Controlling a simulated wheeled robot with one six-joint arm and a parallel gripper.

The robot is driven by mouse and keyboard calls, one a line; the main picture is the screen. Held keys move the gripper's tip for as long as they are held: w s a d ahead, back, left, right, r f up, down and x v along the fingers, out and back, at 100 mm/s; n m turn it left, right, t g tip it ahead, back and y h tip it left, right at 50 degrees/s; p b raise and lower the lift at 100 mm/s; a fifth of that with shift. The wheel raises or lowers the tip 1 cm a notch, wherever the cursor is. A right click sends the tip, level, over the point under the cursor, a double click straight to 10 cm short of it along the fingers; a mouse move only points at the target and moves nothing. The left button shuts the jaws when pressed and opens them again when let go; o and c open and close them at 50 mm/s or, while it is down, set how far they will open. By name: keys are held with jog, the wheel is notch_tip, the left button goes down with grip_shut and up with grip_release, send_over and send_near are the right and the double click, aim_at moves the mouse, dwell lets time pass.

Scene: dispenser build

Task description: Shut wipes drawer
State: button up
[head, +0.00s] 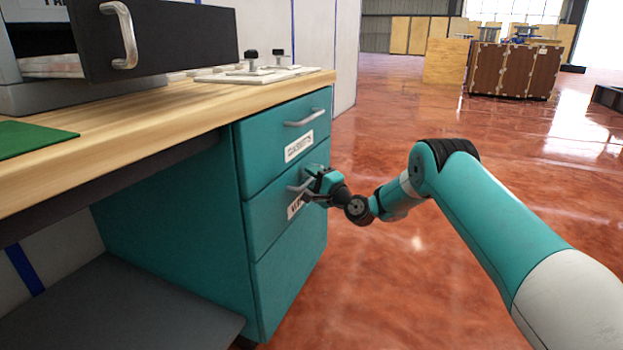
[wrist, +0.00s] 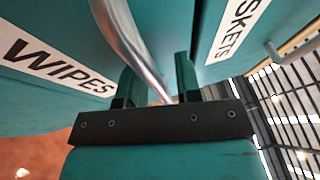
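The wipes drawer (head: 287,221) is the middle drawer of a teal cabinet under the bench. Its front looks about level with the drawers above and below, but I cannot tell if a small gap is left. My gripper (head: 312,189) is at its metal handle (head: 297,186) and hides part of the handle and label. In the wrist view the curved handle (wrist: 138,45) runs down between the two fingers of my gripper (wrist: 158,85). The fingers stand apart; whether they press on the handle is unclear. The WIPES label (wrist: 58,68) shows at left.
The gaskets drawer (head: 288,143) above looks shut. On the wooden bench top (head: 150,120) a dark drawer with a handle (head: 125,35) sticks out at upper left. A green mat (head: 30,139) lies at the left.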

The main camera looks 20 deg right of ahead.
jog(key=shift+f, duration=0.25)
jog(key=shift+s+d, duration=0.1)
jog(key=shift+s+d, duration=0.15)
jog(key=shift+s, duration=0.1)
jog(key=b+v, duration=1.6)
jog(key=b, duration=0.3)
jog(key=shift+s+b, duration=0.3)
jog(key=shift+s, duration=0.05)
